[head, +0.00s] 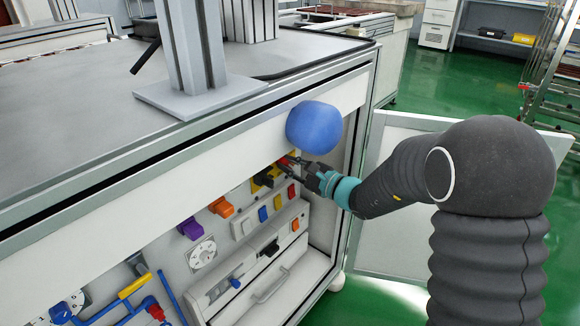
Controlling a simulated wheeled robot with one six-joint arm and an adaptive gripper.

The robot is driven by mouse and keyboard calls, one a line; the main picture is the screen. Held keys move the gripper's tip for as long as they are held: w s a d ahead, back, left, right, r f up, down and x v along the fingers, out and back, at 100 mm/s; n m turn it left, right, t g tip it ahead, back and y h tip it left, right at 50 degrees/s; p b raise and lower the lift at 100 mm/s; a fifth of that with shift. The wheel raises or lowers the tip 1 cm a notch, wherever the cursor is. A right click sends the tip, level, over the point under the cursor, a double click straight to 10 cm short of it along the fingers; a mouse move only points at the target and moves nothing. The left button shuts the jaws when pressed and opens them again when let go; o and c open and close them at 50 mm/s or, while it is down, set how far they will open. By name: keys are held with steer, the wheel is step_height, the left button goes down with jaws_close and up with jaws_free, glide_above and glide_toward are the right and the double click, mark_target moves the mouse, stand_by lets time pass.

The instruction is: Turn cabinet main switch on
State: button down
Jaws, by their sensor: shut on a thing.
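The main switch shows as a yellow plate (261,181) with a small red handle (284,160), high on the right side of the open cabinet's panel. My gripper (290,166) reaches in from the right, with its dark fingers at the red handle. The fingers are shut on the handle and hide part of it. The handle's exact angle is too small to tell.
A blue rounded thing (314,127) sits just above my gripper, by the cabinet's upper edge. An orange switch (221,207) and a purple switch (190,228) are to the left. An open white door (385,235) stands behind my arm.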

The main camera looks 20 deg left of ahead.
steer(key=m+p, duration=0.1)
steer(key=m, duration=0.3)
steer(key=shift+a+r, duration=0.1)
steer(key=shift+r, duration=0.1)
steer(key=shift+m+p, duration=0.55)
steer(key=shift+m, duration=1.55)
steer(key=c, duration=1.1)
jaws_free()
steer(key=shift+a, duration=0.1)
steer(key=shift+d+f, duration=0.1)
steer(key=shift+d, duration=0.1)
